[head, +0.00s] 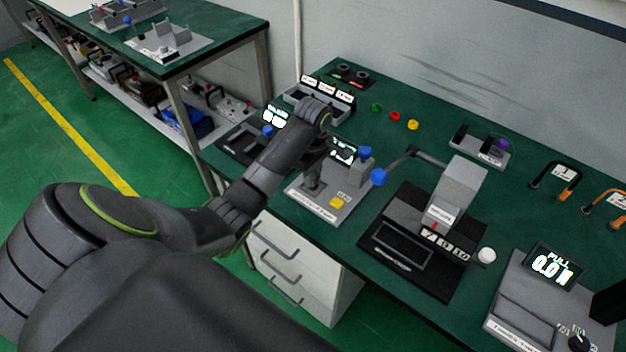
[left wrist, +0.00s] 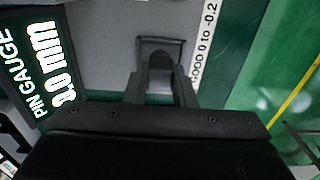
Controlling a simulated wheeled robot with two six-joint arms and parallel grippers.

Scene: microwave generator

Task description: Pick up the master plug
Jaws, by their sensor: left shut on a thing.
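My left gripper (head: 314,178) points down over the left part of a grey station plate (head: 318,206) with a pale label strip along its front edge. In the left wrist view the two fingers (left wrist: 160,72) are closed around a small dark grey piece with a rounded top, the master plug (left wrist: 157,48). It stands in or against a square grey holder (left wrist: 176,42) on the plate. Its lower part is hidden, so I cannot tell whether it is clear of the holder. My right gripper is not in view.
A lit screen reading PIN GAUGE (left wrist: 45,60) is beside the gripper. A blue knob (head: 378,177) and a black-based press (head: 412,245) stand to the right. A black tray unit (head: 243,143) is to the left. The table's front edge runs close by.

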